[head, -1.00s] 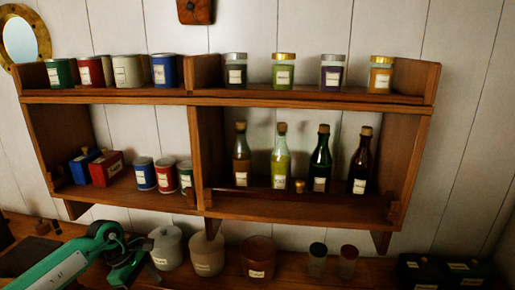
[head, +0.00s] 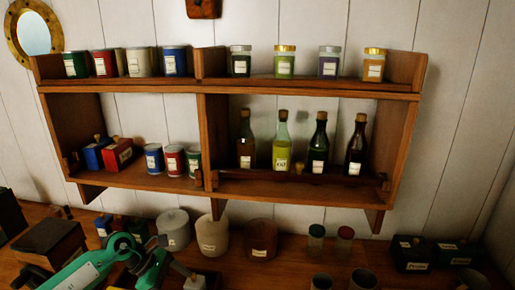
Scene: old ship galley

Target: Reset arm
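Part of my green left arm (head: 85,272) comes in at the bottom left, over the counter. My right arm and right gripper do not show.
A wooden wall shelf (head: 300,190) holds tins, jars and several corked bottles (head: 282,145). On the counter below stand a grey lidded pot (head: 173,230), a beige canister (head: 212,237), a brown pot (head: 261,240), small jars (head: 316,238) and dark boxes (head: 410,253).

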